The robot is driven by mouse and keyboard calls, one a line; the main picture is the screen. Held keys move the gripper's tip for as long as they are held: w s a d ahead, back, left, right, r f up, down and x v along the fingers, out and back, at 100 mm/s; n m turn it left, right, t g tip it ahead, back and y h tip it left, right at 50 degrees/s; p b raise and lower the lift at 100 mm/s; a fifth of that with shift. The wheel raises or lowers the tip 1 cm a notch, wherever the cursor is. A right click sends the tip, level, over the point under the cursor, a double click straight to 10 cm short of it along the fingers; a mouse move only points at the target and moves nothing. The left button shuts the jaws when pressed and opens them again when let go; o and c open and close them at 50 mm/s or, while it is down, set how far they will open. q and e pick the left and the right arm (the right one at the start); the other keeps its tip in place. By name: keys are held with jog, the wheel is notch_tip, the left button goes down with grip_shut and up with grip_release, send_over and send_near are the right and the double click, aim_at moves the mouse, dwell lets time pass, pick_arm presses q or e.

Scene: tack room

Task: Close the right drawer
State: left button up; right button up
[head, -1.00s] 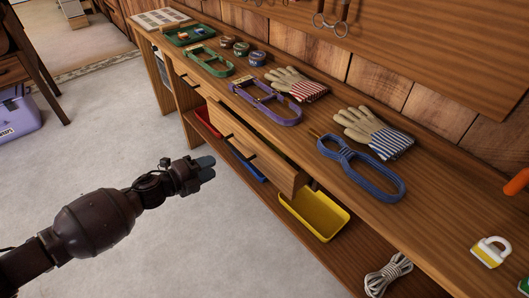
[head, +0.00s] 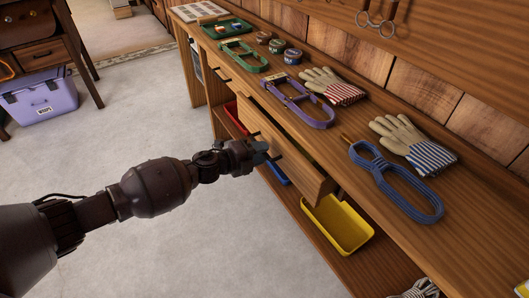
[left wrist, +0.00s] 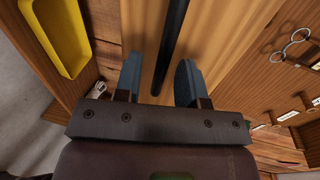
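The right drawer (head: 300,172) of the long wooden bench is pulled out, its plain wooden front standing clear of the bench. My left gripper (head: 264,152) is at the drawer front, beside its dark handle (head: 276,147). In the left wrist view the two blue-grey fingers (left wrist: 159,84) are apart, with the black bar handle (left wrist: 171,42) running between them in the picture and the wooden drawer front (left wrist: 150,30) behind it. I cannot tell whether the fingers touch the handle. My right gripper is in neither view.
The bench top (head: 345,185) holds a purple halter (head: 303,108), a blue rope (head: 400,190) and gloves (head: 413,142). A yellow bin (head: 338,226) sits on the shelf below the drawer. The floor (head: 150,125) left of the bench is clear.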

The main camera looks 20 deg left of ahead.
pick_arm(q)
jog(key=shift+w+d+f, duration=0.1)
jog(key=shift+w+d, duration=0.35)
jog(key=shift+w, duration=0.05)
grip_shut()
